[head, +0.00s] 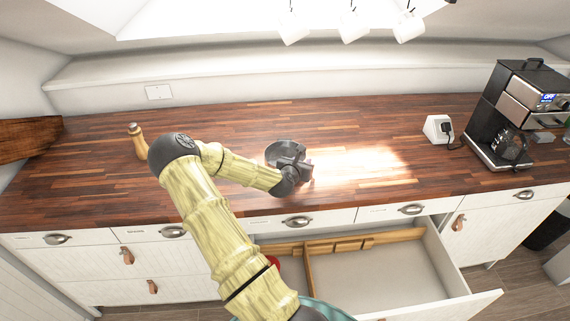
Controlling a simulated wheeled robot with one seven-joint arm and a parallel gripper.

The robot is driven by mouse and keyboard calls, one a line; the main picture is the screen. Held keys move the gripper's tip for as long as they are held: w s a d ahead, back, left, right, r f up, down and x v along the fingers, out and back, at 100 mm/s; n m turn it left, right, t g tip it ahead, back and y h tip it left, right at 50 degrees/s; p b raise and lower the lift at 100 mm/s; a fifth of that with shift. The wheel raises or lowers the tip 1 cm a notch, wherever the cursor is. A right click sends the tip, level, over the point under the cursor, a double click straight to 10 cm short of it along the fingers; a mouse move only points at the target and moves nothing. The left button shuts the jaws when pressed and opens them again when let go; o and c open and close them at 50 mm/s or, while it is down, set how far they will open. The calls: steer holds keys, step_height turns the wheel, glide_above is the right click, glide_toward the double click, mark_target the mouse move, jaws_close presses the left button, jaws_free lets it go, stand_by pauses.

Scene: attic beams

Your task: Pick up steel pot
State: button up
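A round dark grey vessel, which looks like the steel pot (281,149), stands on the wooden counter (230,122) near the middle of the head view. My gripper (302,167) is at the pot's near right side, close over or against its rim. It hides part of the pot. The fingers are small and dark here, so I cannot tell whether they are open or closed, or whether they touch the pot.
A drawer (455,268) with wooden dividers stands open below the counter. A coffee machine (515,105) and a white socket block (437,128) are at the right. A wooden mill (137,140) and a wooden board (28,138) are at the left. The counter right of the pot is clear.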

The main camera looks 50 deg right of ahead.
jaws_close()
steer(key=shift+s, duration=0.15)
steer(key=shift+a+f, duration=0.15)
stand_by(1.1)
